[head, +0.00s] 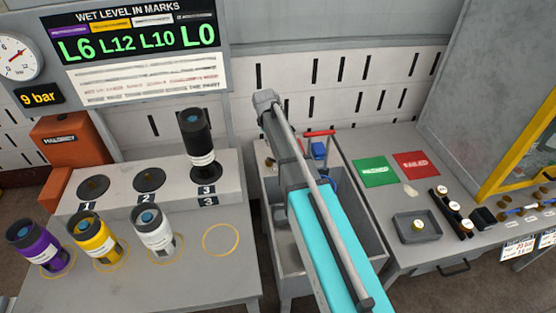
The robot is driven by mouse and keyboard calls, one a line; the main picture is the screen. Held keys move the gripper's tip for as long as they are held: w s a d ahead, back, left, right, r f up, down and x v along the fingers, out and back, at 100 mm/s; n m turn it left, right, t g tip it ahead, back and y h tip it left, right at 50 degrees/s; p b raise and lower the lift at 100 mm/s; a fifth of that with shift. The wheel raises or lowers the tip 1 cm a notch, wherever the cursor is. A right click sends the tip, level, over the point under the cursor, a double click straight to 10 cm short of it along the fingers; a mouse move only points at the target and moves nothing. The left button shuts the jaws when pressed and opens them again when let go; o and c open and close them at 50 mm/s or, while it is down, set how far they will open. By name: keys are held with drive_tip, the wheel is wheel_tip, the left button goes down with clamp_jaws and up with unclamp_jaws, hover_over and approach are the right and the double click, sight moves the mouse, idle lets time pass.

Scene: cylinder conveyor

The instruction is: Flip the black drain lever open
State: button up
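I cannot make out a black drain lever in the head view. A black cylinder (194,130) with a white label stands at place 3 on the raised grey stand (120,193). A grey metal trough (272,213) is in the middle, largely hidden behind my grey and turquoise arm (328,240). A red-handled bar (319,133) and a small blue part (318,150) show behind my arm at the trough's far end. My gripper is not in view, so its opening and what it may touch cannot be seen.
Purple (38,246), yellow (96,240) and white (154,230) cylinders stand on the left bench, beside an empty yellow ring (221,240). The right bench holds green (376,171) and red (416,165) pads and a grey tray (401,237).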

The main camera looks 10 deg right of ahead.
drive_tip(key=shift+w+d+f+b, duration=0.3)
drive_tip(key=shift+f+b, duration=1.85)
drive_tip(key=shift+f, duration=0.05)
drive_tip(key=shift+w+d+f+b, duration=0.25)
drive_tip(key=shift+w+f+b, duration=0.1)
drive_tip(key=shift+f+b, duration=1.9)
drive_tip(key=shift+w+d+f+b, duration=0.3)
drive_tip(key=shift+f+b, duration=1.8)
drive_tip(key=shift+f, duration=0.1)
